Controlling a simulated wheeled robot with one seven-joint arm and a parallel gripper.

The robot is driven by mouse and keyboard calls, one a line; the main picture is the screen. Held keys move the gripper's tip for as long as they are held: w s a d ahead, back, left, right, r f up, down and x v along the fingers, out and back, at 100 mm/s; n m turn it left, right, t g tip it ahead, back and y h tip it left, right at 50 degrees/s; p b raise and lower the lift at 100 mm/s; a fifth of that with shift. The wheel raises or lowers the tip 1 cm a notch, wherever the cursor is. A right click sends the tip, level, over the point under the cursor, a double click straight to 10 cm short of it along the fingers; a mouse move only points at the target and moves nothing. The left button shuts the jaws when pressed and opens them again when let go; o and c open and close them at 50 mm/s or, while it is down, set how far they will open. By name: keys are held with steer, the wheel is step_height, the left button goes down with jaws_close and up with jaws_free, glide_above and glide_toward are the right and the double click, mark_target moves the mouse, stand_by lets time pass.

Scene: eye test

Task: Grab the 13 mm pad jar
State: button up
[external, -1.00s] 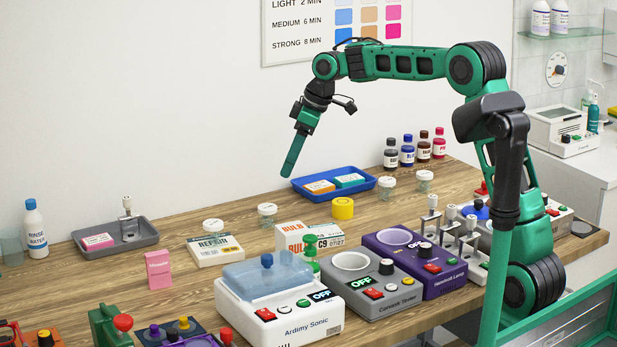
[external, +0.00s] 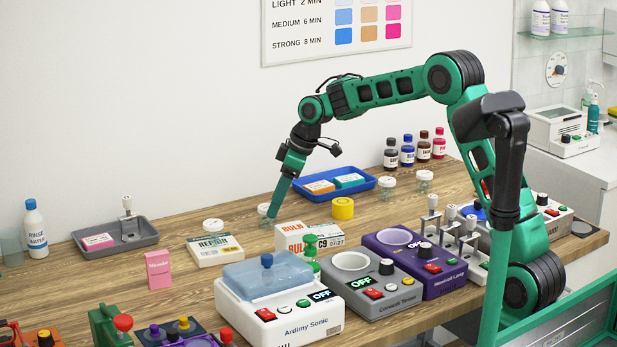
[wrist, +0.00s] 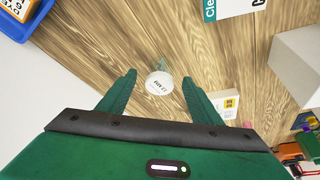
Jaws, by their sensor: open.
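A small clear jar with a white lid (external: 263,208) stands on the wooden bench below my gripper, partly hidden by the finger. In the wrist view the same jar (wrist: 159,86) lies between my two green fingers, and its lid print is too small to read surely. My gripper (external: 271,213) points down at it; in the wrist view my gripper (wrist: 159,76) is open, with bare gaps on both sides of the jar. Other white-lidded jars stand behind the repair box (external: 213,225) and right of the blue tray, one at left (external: 387,188) and one at right (external: 425,182).
The blue tray (external: 318,197) with small boxes is behind right. A yellow roll (external: 343,208) and the white bulb box (external: 308,240) stand close to the right. The repair box (external: 216,252) is to the left. Devices line the front.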

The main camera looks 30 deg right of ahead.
steer(key=x, duration=0.5)
steer(key=shift+w+a, duration=0.2)
steer(key=shift+a, duration=0.1)
steer(key=shift+r, duration=0.1)
steer(key=shift+c, duration=0.4)
steer(key=c, duration=1.1)
steer(key=shift+o, duration=0.2)
